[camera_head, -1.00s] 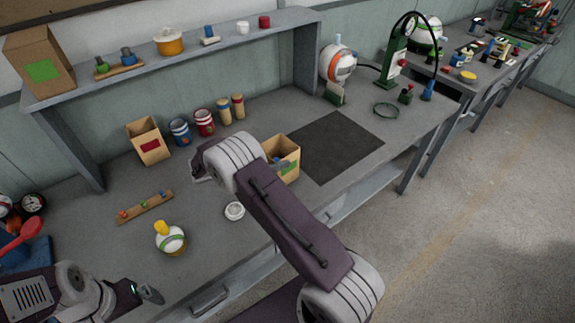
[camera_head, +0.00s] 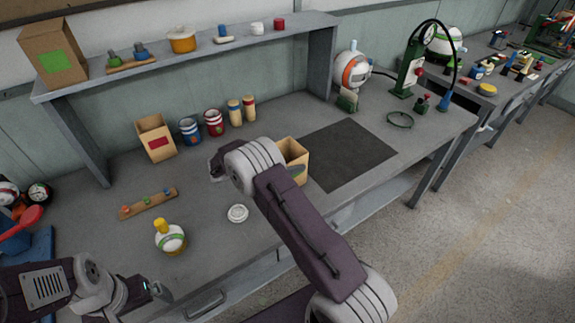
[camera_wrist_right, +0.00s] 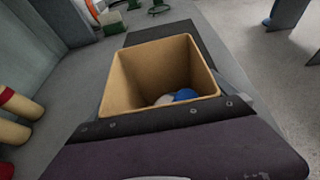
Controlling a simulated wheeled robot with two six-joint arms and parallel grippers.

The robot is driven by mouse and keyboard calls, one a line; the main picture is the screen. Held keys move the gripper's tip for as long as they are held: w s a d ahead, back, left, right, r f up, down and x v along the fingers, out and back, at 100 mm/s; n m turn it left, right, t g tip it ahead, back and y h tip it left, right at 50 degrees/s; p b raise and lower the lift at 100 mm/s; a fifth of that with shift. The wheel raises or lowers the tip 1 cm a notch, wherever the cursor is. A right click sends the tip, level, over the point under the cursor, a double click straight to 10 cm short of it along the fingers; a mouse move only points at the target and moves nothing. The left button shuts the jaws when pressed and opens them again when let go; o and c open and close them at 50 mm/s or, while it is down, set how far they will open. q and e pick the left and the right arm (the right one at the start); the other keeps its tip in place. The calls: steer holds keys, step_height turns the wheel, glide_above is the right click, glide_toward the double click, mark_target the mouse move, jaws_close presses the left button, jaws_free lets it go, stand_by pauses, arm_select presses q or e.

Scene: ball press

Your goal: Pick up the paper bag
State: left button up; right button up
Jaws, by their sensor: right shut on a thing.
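The open-topped brown paper bag (camera_head: 296,161) stands upright at the near left side of the dark mat, partly hidden behind my right wrist in the head view. In the right wrist view the bag (camera_wrist_right: 125,80) fills the middle, with a blue and a white thing in its bottom. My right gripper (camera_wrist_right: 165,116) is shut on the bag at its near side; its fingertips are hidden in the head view. I cannot tell whether the bag is clear of the table. My left gripper (camera_head: 150,293) is low at the left, away from the bag, its opening unclear.
The dark mat (camera_head: 350,152) is clear.

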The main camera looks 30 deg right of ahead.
steer(key=shift+a+r, duration=0.25)
steer(key=shift+r, duration=0.3)
steer(key=r, duration=0.3)
steer(key=shift+s+d+r, duration=0.2)
steer(key=shift+s+r, duration=0.05)
steer(key=shift+s, duration=0.1)
steer(key=s+d+r, duration=0.2)
steer(key=s+r, duration=0.4)
steer(key=s, duration=0.4)
steer(key=shift+s+d+r, duration=0.2)
steer(key=shift+s+d, duration=0.05)
steer(key=shift+d, duration=0.15)
